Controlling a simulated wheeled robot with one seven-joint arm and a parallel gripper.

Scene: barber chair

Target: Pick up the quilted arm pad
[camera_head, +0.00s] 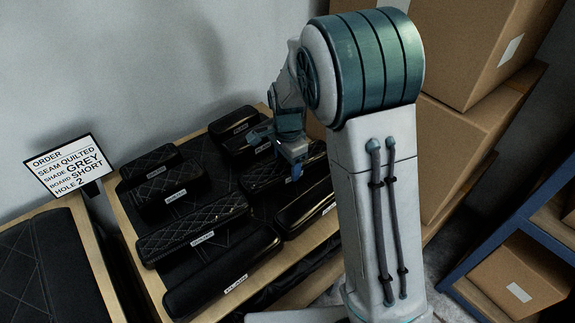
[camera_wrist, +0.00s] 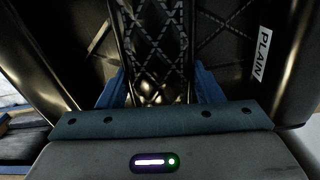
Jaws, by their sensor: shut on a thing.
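My gripper (camera_head: 288,158) is shut on a dark quilted arm pad (camera_head: 262,178), in the right-hand group of pads. In the wrist view the blue fingers of my gripper (camera_wrist: 156,92) lie on either side of the quilted pad (camera_wrist: 156,45), whose diamond stitching shows between them. Part of this pad is hidden by my gripper in the head view. I cannot tell whether it is clear of the surface. Other quilted pads, a long one (camera_head: 192,228) and a shorter one (camera_head: 170,191), lie to the left.
Plain glossy pads lie close by, at the front (camera_head: 222,285) and right (camera_head: 302,212); one labelled PLAIN (camera_wrist: 290,75) is beside my gripper. Cardboard boxes (camera_head: 465,130) and a blue-framed shelf (camera_head: 500,240) stand right.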

